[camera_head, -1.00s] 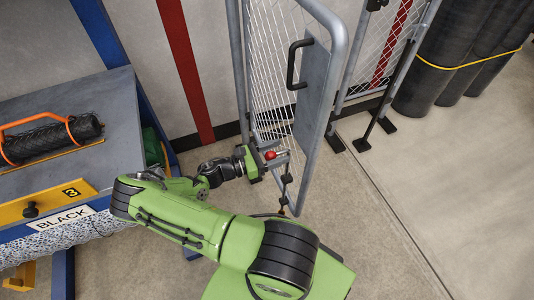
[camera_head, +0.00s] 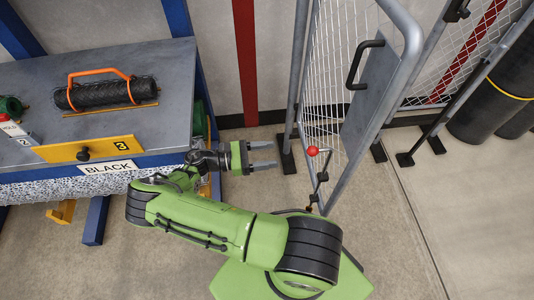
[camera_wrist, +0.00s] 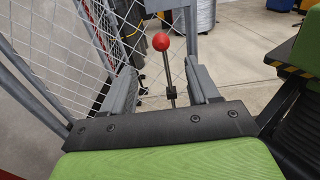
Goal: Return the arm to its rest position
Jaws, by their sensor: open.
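My gripper (camera_head: 263,156) is at the end of my green arm, low in front of the mesh gate. Its two grey fingers are apart, with nothing between them in the head view. A red ball knob (camera_head: 312,151) on a dark lever stands just right of the fingertips, apart from them. In the wrist view the red knob (camera_wrist: 161,41) and its lever show beyond the open fingers (camera_wrist: 164,90). The mesh gate (camera_head: 368,95) has a grey plate and a black handle (camera_head: 364,64) and stands ajar at an angle.
Left is a grey bench (camera_head: 160,85) with a black roll in an orange carrier (camera_head: 105,93), a yellow drawer front (camera_head: 90,149) and a "BLACK" label. Dark rolls (camera_head: 485,105) stand at the right. The floor (camera_head: 400,240) at the lower right is clear.

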